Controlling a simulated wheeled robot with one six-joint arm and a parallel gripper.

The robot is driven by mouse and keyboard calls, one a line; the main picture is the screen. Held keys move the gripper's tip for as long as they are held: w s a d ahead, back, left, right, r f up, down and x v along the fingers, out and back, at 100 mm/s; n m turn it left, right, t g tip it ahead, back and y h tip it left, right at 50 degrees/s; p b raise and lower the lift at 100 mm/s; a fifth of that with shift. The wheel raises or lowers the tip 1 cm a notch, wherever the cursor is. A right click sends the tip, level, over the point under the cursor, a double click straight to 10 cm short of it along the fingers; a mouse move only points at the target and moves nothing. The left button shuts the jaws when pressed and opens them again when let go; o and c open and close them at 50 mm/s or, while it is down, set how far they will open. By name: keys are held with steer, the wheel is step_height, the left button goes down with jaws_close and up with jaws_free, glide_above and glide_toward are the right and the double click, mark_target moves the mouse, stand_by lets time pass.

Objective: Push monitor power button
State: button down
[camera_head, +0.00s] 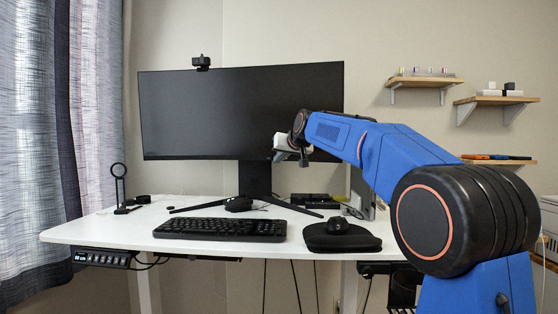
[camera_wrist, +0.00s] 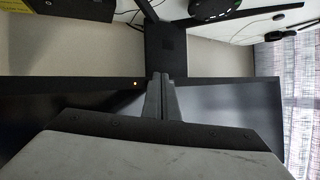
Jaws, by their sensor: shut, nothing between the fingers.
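The monitor (camera_head: 215,115) is a wide dark screen on a black stand (camera_head: 255,178), and its screen is dark. In the wrist view, which looks upside down, the monitor's lower edge (camera_wrist: 95,84) runs across the picture, and the stand column (camera_wrist: 165,48) is beyond it. A small orange light (camera_wrist: 136,82) glows on that edge, just left of my fingertips. My gripper (camera_wrist: 161,78) is shut and empty, with its tips at the lower edge; I cannot tell whether they touch. In the head view my gripper (camera_head: 304,159) is in front of the monitor's lower right part.
On the white desk (camera_head: 120,232) are a keyboard (camera_head: 220,229), a mouse (camera_head: 337,226) on a black pad (camera_head: 318,241), and a black headphone stand (camera_head: 120,190) at left. A webcam (camera_head: 201,63) tops the monitor. Shelves (camera_head: 425,81) hang at right.

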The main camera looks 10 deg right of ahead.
stand_by(0.3)
steer(key=shift+s+a, duration=0.25)
steer(key=shift+s, duration=0.25)
steer(key=s+a, duration=0.1)
steer(key=s, duration=0.2)
steer(key=s+a, duration=0.1)
steer(key=s, duration=0.1)
steer(key=shift+s+a+f, duration=0.15)
steer(key=shift+a+f, duration=0.15)
steer(key=shift+a, duration=0.05)
stand_by(0.4)
